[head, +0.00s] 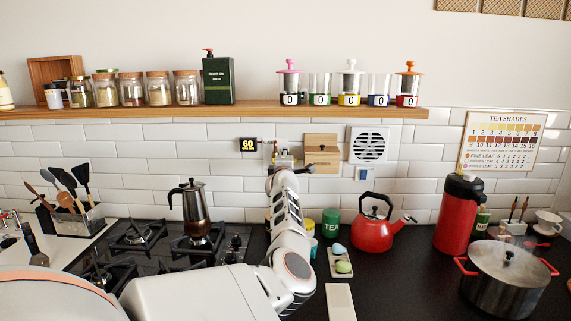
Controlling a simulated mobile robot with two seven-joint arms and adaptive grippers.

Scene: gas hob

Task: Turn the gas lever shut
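My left arm reaches up from the lower left to the tiled back wall. My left gripper (282,166) is at the wall, beside a small metal fitting (283,152) with a reddish part, which looks like the gas valve. A thin pipe runs from it to the left. The gripper and wrist cover most of this spot, so I cannot make out the lever's angle, whether the fingers touch it, or whether they are open or shut. My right gripper is not in view.
A black display reading 60 (248,145) is left of the fitting, a wooden panel (321,153) right of it. The shelf (250,111) runs above. A moka pot (196,212) stands on the hob (155,262); a red kettle (372,232) stands right of my arm.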

